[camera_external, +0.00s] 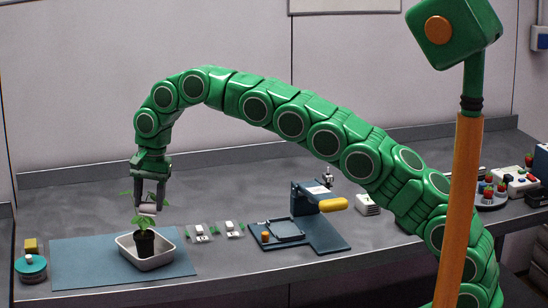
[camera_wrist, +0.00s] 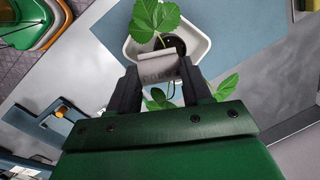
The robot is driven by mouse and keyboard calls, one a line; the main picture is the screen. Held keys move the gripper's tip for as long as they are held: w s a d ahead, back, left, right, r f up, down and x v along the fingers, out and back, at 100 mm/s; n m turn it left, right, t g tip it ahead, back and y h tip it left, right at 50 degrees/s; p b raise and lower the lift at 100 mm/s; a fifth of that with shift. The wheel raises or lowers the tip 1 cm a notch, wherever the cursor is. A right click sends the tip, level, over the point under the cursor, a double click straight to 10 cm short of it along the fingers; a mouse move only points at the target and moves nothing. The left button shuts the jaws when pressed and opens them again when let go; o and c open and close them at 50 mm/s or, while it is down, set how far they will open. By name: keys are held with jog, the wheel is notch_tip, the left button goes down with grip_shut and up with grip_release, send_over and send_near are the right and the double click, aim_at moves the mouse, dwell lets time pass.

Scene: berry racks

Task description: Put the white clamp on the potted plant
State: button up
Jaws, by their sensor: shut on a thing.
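My gripper (camera_external: 150,203) is shut on the white clamp (camera_external: 148,209), just above the potted plant (camera_external: 145,243). In the wrist view the clamp (camera_wrist: 159,67) sits between the dark fingers of my gripper (camera_wrist: 160,82), close to the plant's stem. The plant has a dark pot and green leaves (camera_wrist: 155,18); it stands upright in a white tray (camera_external: 125,240). Leaves show on both sides of the clamp. The fingers and clamp hide part of the stem, so I cannot tell whether the clamp is around it or only beside it.
The tray rests on a blue mat (camera_external: 75,265). A teal round object (camera_external: 31,267) is at the left. Small clear packets (camera_external: 199,233) with white pieces lie right of the tray. A dark blue stand with a yellow handle (camera_external: 333,205) is farther right.

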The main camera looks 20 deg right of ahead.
aim_at(142, 208)
jog(key=shift+w+a+f, duration=0.35)
jog(key=shift+a+f, duration=0.05)
jog(key=shift+f, duration=0.25)
jog(key=shift+w+a+f, duration=0.35)
jog(key=shift+a+f, duration=0.05)
jog(key=shift+f, duration=0.2)
jog(key=shift+f, duration=0.1)
jog(key=shift+w+a+f, duration=0.2)
jog(key=shift+f, duration=1.65)
jog(key=o, duration=1)
